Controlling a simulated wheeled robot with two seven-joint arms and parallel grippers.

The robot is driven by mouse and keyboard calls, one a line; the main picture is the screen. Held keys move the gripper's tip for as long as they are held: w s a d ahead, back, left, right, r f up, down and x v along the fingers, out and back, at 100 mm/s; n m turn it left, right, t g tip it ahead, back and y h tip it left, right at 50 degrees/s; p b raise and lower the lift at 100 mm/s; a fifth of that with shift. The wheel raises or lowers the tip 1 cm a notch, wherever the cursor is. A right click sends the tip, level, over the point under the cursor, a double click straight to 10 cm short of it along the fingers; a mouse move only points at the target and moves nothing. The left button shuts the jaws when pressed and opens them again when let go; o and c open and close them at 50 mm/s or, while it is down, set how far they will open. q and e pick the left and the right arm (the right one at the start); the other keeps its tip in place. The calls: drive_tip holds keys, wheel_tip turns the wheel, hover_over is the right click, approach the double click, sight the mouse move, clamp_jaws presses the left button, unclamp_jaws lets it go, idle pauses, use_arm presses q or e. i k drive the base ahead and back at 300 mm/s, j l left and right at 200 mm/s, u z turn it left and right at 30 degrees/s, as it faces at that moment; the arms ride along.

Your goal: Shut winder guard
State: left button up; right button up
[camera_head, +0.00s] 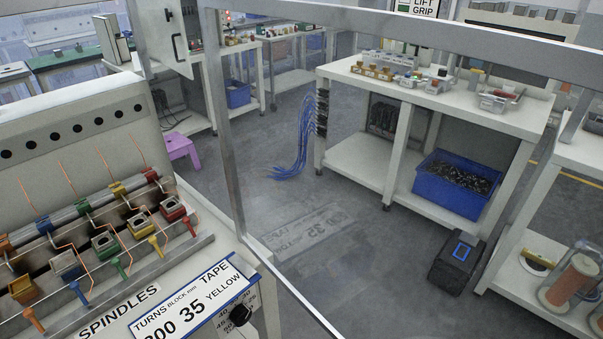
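The winder (75,130) fills the left side, a cream machine with a row of dark round holes. Along its front is a row of coloured spindle blocks (105,243) with copper wires running up from them. A grey metal frame (232,150), which looks like the winder guard, stands at the machine's right end. Its top bar (400,28) runs off to the right, and its lower bar (290,285) slants down to the bottom edge. The spindles are uncovered. I cannot tell if a clear pane fills the frame. Neither of my grippers is in view.
A label plate (195,305) and a black knob (240,316) are at the winder's front right. Behind the frame is a white bench (440,100) with a blue bin (455,185) below. A black box (457,262) and purple stool (182,150) stand on the floor.

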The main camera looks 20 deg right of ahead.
sight(582, 67)
drive_tip(key=k+l+u, duration=0.2)
drive_tip(key=k+u, duration=0.15)
drive_tip(key=k, duration=0.25)
drive_tip(key=l+u, duration=0.3)
drive_tip(key=l, duration=0.45)
drive_tip(key=k+l+u, duration=0.25)
drive_tip(key=l, duration=0.45)
drive_tip(key=i+l, duration=0.1)
drive_tip(key=l, duration=0.15)
drive_tip(key=l+u, duration=0.15)
drive_tip(key=i+l, duration=0.05)
drive_tip(key=l, duration=0.05)
